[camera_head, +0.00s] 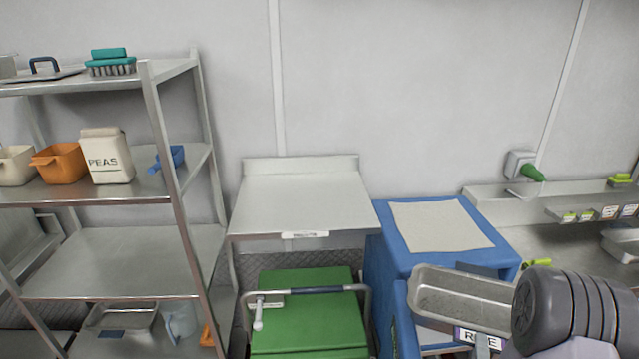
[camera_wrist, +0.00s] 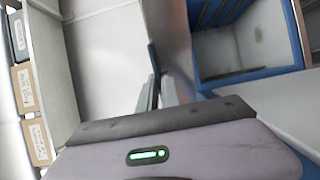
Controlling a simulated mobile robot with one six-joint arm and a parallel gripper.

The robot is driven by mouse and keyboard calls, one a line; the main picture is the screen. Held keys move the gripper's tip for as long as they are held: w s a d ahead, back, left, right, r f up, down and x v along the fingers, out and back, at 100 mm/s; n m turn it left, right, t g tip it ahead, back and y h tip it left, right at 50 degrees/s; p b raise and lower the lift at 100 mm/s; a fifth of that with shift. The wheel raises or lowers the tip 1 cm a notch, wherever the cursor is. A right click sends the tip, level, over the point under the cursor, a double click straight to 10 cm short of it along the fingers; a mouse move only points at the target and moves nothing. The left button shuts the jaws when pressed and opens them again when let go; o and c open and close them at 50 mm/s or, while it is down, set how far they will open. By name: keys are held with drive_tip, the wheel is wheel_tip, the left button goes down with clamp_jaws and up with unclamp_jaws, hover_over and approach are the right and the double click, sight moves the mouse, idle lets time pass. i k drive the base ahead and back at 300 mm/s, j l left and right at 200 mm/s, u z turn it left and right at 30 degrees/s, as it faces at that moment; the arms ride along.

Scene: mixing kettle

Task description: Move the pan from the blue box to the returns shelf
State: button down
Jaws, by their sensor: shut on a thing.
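The pan (camera_head: 462,293) is a shallow grey metal tray, held in the air in front of the blue box (camera_head: 395,240). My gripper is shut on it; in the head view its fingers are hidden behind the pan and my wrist. In the wrist view the fingers of my gripper (camera_wrist: 158,90) are close together on a thin edge. A pale surface (camera_wrist: 105,60) left of them may be the pan's inside, but I cannot be sure. The returns shelf (camera_head: 300,205) is a bare steel top with a small front label, left of the blue box.
A green box (camera_head: 308,330) with a metal handle bar stands below the returns shelf. A steel rack (camera_head: 150,110) with tubs and a brush stands close on the left. A wall shelf (camera_head: 500,195) is on the right. The wrist view shows an open blue-edged compartment (camera_wrist: 245,50).

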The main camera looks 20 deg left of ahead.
sight(302, 202)
drive_tip(key=k+j+u, duration=0.15)
drive_tip(key=j, duration=0.5)
drive_tip(key=j+u, duration=0.15)
drive_tip(key=j, duration=0.5)
drive_tip(key=i+j, duration=0.1)
drive_tip(key=j, duration=0.1)
